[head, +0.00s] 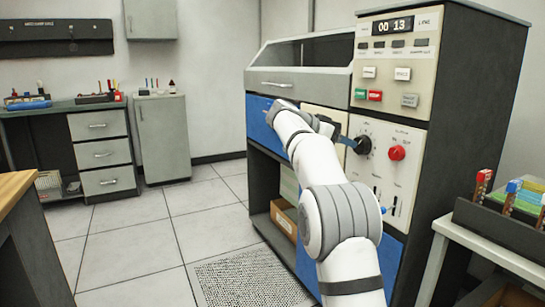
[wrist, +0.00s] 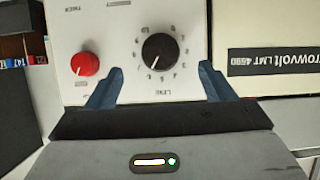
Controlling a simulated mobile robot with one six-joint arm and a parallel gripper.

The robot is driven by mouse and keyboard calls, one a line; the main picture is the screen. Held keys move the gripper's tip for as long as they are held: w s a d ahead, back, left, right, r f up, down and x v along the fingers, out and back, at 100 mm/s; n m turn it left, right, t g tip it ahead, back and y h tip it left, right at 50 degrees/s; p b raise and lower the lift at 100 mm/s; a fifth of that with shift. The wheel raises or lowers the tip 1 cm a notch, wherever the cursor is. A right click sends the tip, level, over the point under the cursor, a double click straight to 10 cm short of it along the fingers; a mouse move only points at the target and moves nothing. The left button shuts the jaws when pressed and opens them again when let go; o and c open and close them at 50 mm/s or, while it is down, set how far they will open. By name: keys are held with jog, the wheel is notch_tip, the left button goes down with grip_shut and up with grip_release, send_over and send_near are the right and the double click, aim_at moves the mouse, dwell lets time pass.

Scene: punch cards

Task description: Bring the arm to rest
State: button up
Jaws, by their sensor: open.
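My white arm reaches up and forward to the tall machine in the head view. My gripper (wrist: 160,88) is open, with its two blue fingers spread and nothing between the tips. In the wrist view the black dial knob (wrist: 160,54) lies beyond the gap between the fingers, and the fingers appear apart from it. The knob (head: 364,145) also shows in the head view, just right of my gripper's blue finger. The red knob (wrist: 85,64) is left of the fingers in the wrist view and right of the black knob in the head view (head: 397,152).
The machine's upper panel (head: 398,62) has a display reading 00 13 and several buttons. A side table with a dark card tray (head: 505,228) stands at right. A wooden table edge (head: 15,190) is at left. Tiled floor lies open between them, with a speckled mat (head: 250,282).

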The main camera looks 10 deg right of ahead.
jog(key=s+a+r+n+y+p, duration=0.3)
jog(key=s+r+n+p, duration=0.1)
jog(key=s+p, duration=0.5)
jog(key=s+a+r+n+y+p, duration=0.3)
jog(key=s+r+n+p, duration=0.15)
jog(key=s+p, duration=0.4)
jog(key=s+a+n+g+y+p, duration=0.1)
jog(key=s+a+n+y+p, duration=0.1)
jog(key=s+p, duration=0.6)
jog(key=s+a+n+g+y+p, duration=0.1)
jog(key=s+a+n+y+p, duration=0.2)
jog(key=s, duration=1.5)
jog(key=a+y+p, duration=0.1)
jog(key=a+p, duration=0.2)
jog(key=p, duration=0.2)
jog(key=shift+s+a, duration=0.3)
jog(key=shift+s, duration=0.05)
